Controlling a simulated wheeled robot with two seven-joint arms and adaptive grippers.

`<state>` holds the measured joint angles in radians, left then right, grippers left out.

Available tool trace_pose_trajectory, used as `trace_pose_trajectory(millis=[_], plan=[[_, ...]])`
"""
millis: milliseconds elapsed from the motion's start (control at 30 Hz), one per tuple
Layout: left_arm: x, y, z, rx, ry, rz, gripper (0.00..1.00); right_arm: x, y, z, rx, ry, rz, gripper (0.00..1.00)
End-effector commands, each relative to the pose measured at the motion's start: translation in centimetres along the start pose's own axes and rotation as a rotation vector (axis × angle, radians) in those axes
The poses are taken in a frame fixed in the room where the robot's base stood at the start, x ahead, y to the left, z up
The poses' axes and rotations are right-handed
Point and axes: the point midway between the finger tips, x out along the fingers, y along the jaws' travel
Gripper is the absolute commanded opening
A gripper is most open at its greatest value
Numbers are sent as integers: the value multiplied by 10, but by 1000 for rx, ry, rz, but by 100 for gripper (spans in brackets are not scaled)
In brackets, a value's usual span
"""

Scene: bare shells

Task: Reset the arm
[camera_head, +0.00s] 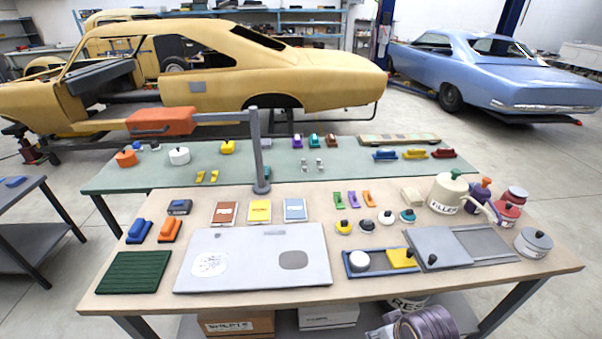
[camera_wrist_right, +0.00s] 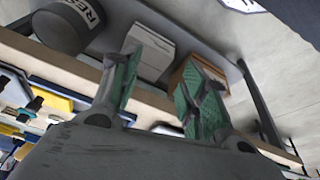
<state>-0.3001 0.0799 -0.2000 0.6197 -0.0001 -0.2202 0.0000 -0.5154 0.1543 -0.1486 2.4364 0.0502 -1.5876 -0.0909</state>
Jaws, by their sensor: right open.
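My right gripper (camera_wrist_right: 162,88) shows in the right wrist view with its two green-padded fingers spread apart. Nothing is between the fingers. It is in front of the workbench, with the bench's front edge and lower shelf beyond the fingers. In the head view, a grey-purple rounded part at the bottom edge looks like my right arm; its gripper cannot be made out there. My left arm and gripper are not in view.
The beige workbench (camera_head: 375,284) carries a grey panel (camera_head: 254,238), a blue tray (camera_head: 378,270), a green ribbed mat (camera_head: 136,272) and a cream filler can (camera_head: 449,190). Boxes (camera_head: 236,323) and a dark bin (camera_wrist_right: 66,22) are below the top.

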Motion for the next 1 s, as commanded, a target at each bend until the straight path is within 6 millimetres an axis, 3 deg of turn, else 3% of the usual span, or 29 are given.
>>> trace_pose_trajectory(millis=[333,767,1000], plan=[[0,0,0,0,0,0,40,-9,10,19,141,-10,39,44],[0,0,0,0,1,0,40,37,9,22,137,-24,34,44],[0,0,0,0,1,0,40,80,8,30,135,-40,30,44]])
